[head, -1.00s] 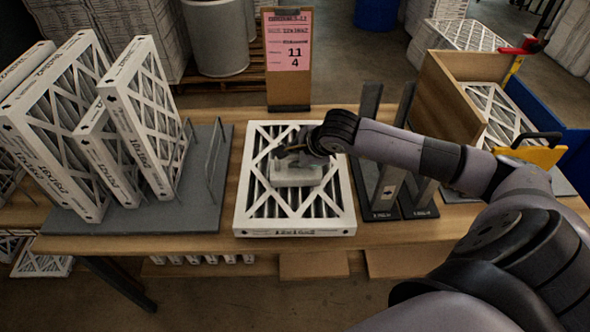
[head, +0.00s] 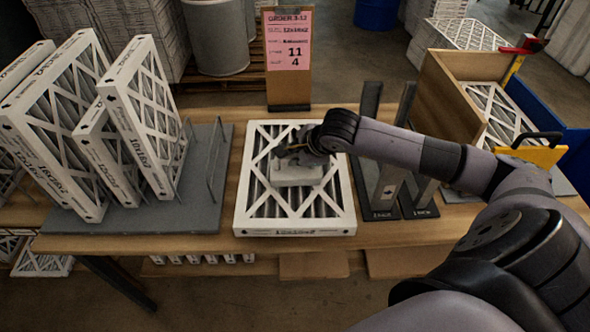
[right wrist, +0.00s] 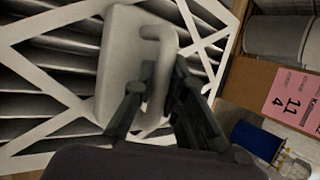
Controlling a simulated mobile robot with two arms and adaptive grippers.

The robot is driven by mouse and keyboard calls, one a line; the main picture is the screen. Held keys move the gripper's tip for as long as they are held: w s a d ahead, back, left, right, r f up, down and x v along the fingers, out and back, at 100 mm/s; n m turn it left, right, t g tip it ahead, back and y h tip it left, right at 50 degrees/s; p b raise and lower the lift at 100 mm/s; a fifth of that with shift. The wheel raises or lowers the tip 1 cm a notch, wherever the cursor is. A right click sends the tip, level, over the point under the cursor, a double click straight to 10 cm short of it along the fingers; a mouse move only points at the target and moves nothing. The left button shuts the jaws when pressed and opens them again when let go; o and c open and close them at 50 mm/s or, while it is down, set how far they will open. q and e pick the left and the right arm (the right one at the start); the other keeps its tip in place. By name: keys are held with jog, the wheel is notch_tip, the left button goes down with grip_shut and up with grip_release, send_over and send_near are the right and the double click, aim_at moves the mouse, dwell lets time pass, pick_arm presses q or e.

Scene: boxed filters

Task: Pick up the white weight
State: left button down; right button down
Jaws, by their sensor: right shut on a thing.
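The white weight (head: 297,174) is a pale block with a loop handle, over the white-framed filter (head: 295,228) in the middle of the table. My right gripper (head: 300,156) is at the top of the weight. In the right wrist view the weight (right wrist: 118,70) shows its handle between the fingers of my right gripper (right wrist: 160,98), which is shut on it. I cannot tell whether the weight touches the filter or hangs just above it. My left gripper is not in view.
Several filters (head: 140,120) stand in a grey rack (head: 205,185) at the left. Dark upright plates (head: 370,100) stand right of the middle filter. An order sign (head: 288,60) stands behind.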

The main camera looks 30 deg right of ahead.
jog(key=shift+w+r, duration=0.1)
jog(key=shift+r, duration=0.15)
